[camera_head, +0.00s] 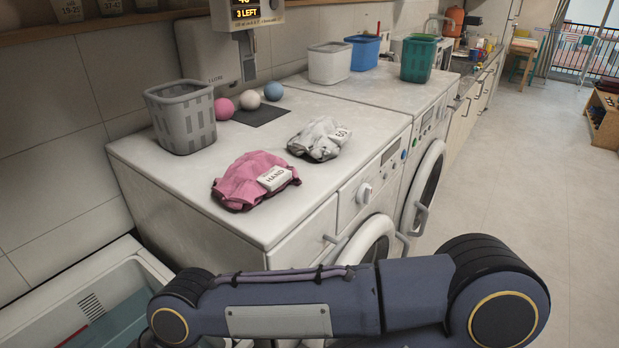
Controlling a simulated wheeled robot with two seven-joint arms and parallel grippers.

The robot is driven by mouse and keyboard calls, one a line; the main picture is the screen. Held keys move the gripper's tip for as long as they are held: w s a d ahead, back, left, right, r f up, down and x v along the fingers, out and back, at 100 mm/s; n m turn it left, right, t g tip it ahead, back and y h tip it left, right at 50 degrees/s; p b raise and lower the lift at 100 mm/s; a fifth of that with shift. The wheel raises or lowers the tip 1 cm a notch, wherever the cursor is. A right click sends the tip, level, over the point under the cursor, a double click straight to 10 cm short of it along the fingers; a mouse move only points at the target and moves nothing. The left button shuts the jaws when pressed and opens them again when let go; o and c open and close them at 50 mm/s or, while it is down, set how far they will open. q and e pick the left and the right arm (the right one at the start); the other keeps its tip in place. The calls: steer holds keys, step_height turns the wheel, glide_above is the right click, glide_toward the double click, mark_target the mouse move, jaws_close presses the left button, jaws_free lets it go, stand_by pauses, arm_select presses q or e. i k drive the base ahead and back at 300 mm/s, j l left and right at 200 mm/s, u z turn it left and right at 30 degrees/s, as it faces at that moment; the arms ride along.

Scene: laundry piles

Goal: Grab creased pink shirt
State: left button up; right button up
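The creased pink shirt (243,178) lies crumpled on top of the near white washing machine (180,178), close to its front edge. A white tag (273,179) reading "HAND" rests on its right side. One of my arms crosses the bottom of the view, below and in front of the machine. It is clear of the shirt. Neither gripper shows in this view.
A crumpled grey-white garment (319,138) with a "60" tag lies behind the shirt, to its right. A grey basket (182,117) and three balls (249,99) stand farther back. White (329,64), blue (363,53) and green (419,58) baskets stand beyond. Bare top surrounds the shirt.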

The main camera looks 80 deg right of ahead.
mark_target(253, 175)
steer(key=l+z, duration=0.15)
steer(key=z, duration=2.35)
